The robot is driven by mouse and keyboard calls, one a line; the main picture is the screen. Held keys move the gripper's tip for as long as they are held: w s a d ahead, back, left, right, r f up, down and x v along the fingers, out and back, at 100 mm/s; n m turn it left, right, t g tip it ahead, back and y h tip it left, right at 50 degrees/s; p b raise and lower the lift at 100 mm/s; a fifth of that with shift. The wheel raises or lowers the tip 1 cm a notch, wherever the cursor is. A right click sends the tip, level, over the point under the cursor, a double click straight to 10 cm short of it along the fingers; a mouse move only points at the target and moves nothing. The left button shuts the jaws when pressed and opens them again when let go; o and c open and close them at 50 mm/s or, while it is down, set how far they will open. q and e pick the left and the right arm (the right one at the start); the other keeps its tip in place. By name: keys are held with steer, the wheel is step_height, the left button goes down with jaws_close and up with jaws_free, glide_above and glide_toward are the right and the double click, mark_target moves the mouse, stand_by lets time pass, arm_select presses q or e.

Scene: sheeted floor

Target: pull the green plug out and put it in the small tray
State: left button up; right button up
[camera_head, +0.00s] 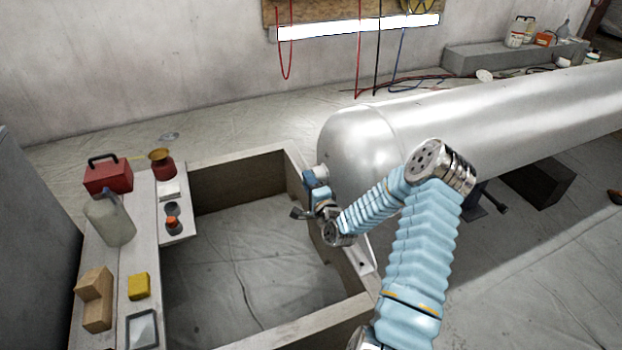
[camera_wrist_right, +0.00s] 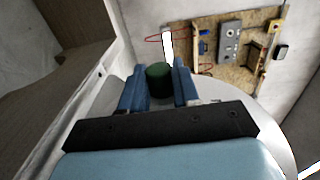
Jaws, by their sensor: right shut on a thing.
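The green plug (camera_wrist_right: 159,78) is a dark green cylinder between the blue fingers of my right gripper (camera_wrist_right: 158,88) in the right wrist view. The gripper is shut on it. In the head view my right gripper (camera_head: 312,186) is at the near end of the silver tank (camera_head: 358,145), beside a pale fitting (camera_head: 322,172). The plug is hidden there, and I cannot tell whether it is still seated. The small tray (camera_head: 142,331), grey-rimmed, lies on the bench at the lower left and looks empty. My left gripper is not in view.
The wooden frame (camera_head: 240,183) surrounds open floor between bench and tank. The bench holds a red toolbox (camera_head: 108,175), a jug (camera_head: 110,218), a yellow block (camera_head: 139,286), a wooden block (camera_head: 94,298) and small items. A tool board (camera_wrist_right: 225,48) shows in the right wrist view.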

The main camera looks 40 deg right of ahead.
jaws_close()
steer(key=shift+o, duration=1.4)
jaws_free()
jaws_close()
steer(key=shift+a, duration=0.1)
steer(key=shift+w+a+b, duration=0.15)
steer(key=shift+w+a, duration=0.1)
steer(key=shift+a, duration=0.5)
steer(key=shift+w+a+b, duration=0.2)
steer(key=shift+a, duration=0.55)
steer(key=shift+w+a+b, duration=0.15)
steer(key=shift+w+a, duration=0.1)
steer(key=shift+a, duration=0.5)
steer(key=shift+a, duration=0.1)
